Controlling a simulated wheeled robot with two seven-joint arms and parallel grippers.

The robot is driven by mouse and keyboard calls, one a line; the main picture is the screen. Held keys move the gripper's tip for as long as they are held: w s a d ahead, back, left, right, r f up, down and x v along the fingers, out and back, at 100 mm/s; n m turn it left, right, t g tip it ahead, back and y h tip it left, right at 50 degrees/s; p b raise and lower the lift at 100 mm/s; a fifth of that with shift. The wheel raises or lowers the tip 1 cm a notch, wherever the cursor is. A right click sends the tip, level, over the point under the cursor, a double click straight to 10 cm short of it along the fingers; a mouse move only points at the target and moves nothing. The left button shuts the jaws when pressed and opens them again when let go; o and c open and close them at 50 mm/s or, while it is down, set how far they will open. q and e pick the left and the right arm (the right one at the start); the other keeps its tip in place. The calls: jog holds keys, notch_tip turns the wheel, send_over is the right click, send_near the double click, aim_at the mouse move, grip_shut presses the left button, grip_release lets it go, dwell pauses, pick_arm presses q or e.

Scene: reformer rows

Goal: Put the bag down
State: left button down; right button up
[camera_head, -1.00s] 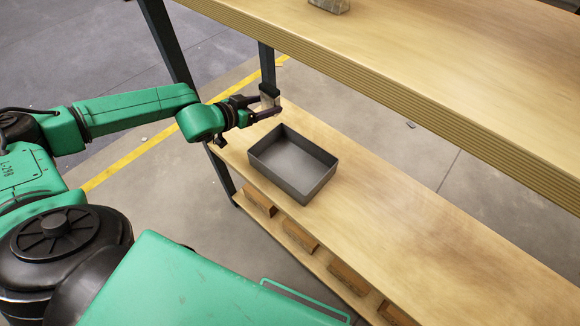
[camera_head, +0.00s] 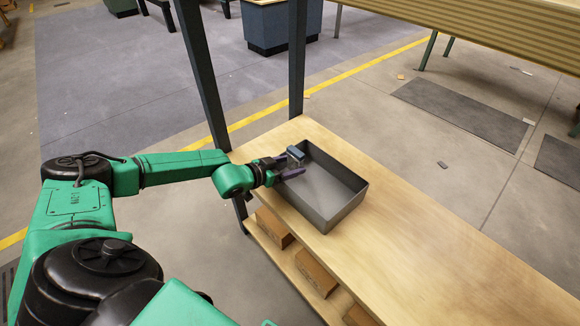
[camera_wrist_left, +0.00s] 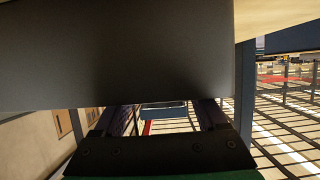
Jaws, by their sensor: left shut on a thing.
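My left gripper (camera_head: 291,168) is at the left rim of an open dark grey tray (camera_head: 338,217) on the wooden shelf. It is shut on the bag (camera_head: 296,153), a small grey-blue thing at the tray's back left corner. The bag's bottom is hard to make out, so I cannot tell whether it touches the tray. In the left wrist view a broad dark grey surface fills the upper part, and a bluish piece of the bag (camera_wrist_left: 163,108) shows between the fingers. My right gripper is out of view.
The wooden shelf (camera_head: 440,240) is bare to the right of the tray. Brown boxes (camera_head: 315,272) stand on a lower level. Dark posts (camera_head: 202,75) rise at the shelf's back left. A higher board (camera_head: 480,30) crosses the upper right.

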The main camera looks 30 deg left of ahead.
pick_arm(q)
jog(key=shift+f+b, duration=0.6)
jog(key=shift+b, duration=0.2)
jog(key=shift+c, duration=1)
grip_release()
jog(key=shift+s, duration=0.1)
jog(key=shift+r+p, duration=0.6)
jog(key=shift+p, duration=0.15)
jog(key=shift+s+r+p, duration=0.2)
jog(key=shift+r+p, duration=0.05)
jog(key=shift+p, duration=0.1)
jog(key=p+v, duration=0.9)
jog(key=v, duration=0.2)
jog(key=shift+s+p, duration=0.2)
jog(key=shift+p, duration=0.15)
jog(key=shift+a, duration=0.1)
